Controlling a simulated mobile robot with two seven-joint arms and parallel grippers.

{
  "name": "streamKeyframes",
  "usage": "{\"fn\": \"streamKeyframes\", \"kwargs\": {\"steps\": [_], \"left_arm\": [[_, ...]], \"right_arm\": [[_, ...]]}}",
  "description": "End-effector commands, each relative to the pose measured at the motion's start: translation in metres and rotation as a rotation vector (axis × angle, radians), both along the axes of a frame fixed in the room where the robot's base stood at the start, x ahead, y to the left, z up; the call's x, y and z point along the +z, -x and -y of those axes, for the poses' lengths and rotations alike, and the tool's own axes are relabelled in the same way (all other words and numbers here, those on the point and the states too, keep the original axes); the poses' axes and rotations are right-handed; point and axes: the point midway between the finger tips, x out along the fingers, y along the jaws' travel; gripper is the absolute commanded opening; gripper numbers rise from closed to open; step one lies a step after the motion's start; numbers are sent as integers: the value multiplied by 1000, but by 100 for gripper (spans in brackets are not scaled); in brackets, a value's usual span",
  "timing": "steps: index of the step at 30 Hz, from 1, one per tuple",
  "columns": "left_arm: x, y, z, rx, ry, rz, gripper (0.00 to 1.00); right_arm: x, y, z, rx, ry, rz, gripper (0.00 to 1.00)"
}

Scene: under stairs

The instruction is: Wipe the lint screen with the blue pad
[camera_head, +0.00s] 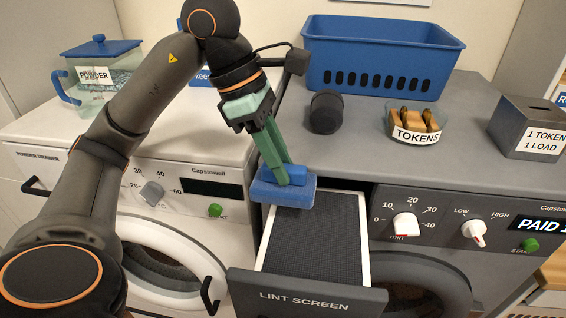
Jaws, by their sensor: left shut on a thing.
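The lint screen (312,245) is a dark mesh in a white frame. It sits in a pulled-out drawer with a dark front (306,298) labelled LINT SCREEN. My left gripper (286,180), with green fingers, is shut on the blue pad (284,191). The pad is over the back end of the screen, overlapping its left side. I cannot tell whether it touches the mesh. The part of the screen beneath the pad is hidden. My right gripper does not show.
A blue basket (385,62), a dark cylinder (325,112), a tokens bowl (414,124) and a grey token box (530,128) stand on the grey dryer top (350,155). A powder jug (98,75) stands on the white washer at left.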

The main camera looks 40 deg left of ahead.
Motion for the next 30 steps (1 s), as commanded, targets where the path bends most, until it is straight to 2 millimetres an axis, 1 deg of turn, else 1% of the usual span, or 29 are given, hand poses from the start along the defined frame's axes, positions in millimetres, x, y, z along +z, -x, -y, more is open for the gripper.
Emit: {"fn": "streamKeyframes", "kwargs": {"steps": [1, 7, 11, 30], "left_arm": [[9, 0, -1, 0, 0, 1, 0], [27, 3, -3, 1, 0, 2, 0], [35, 4, -4, 0, 0, 2, 0], [35, 4, -4, -1, 0, 2, 0]], "right_arm": [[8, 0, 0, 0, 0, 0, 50], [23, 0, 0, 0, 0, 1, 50], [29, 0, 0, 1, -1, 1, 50], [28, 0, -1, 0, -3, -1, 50]]}}
